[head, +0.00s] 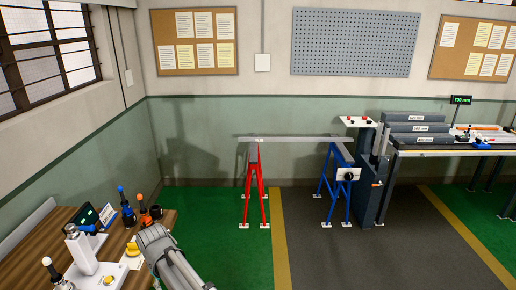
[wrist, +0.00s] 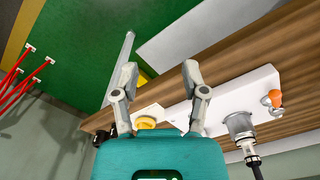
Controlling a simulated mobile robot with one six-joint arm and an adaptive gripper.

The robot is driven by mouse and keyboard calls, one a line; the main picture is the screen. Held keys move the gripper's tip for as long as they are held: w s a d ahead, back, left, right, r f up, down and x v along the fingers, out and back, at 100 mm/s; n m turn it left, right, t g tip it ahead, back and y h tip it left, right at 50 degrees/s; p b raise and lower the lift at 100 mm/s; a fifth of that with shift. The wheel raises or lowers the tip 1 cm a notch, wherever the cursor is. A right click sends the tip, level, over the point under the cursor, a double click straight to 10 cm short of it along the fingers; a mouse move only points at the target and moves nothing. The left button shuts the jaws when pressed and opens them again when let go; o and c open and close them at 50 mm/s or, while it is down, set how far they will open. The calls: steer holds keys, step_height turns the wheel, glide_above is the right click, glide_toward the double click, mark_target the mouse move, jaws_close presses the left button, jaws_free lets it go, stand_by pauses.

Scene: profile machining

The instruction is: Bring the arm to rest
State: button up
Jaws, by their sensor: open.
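My gripper (wrist: 160,72) shows in the wrist view with its two fingers spread wide apart. Nothing is between the fingertips. It hangs over the edge of a brown wooden bench (wrist: 235,42), with a yellow knob (wrist: 146,122) on a white plate seen behind the fingers. In the head view my grey arm reaches in at the bottom, beside the bench's right edge (head: 172,216); the fingers cannot be made out there.
A white fixture (head: 84,255) and orange-topped and blue-topped tools (head: 128,208) stand on the bench. A long bar (head: 290,139) lies across a red trestle (head: 257,185) and a blue stand (head: 325,185). A grey machine (head: 370,175) stands right. Green floor between is clear.

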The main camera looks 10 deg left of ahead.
steer(key=w+d+f+m+b, duration=0.15)
steer(key=w+d, duration=0.25)
steer(key=d, duration=0.5)
steer(key=w+d+f+m, duration=0.1)
steer(key=w+d+m, duration=0.3)
steer(key=d, duration=0.6)
steer(key=w+d+f+m+b, duration=0.1)
steer(key=w+d, duration=0.4)
steer(key=d, duration=0.4)
steer(key=s+d+f+m+b, duration=0.1)
steer(key=d+m+b, duration=0.1)
steer(key=d, duration=1.3)
steer(key=s+d+f+m+b, duration=0.1)
steer(key=d+m, duration=0.4)
steer(key=d, duration=1)
steer(key=shift+s+f+b, duration=0.4)
steer(key=shift+s+f, duration=0.15)
steer(key=shift+s, duration=0.05)
steer(key=shift+a, duration=0.1)
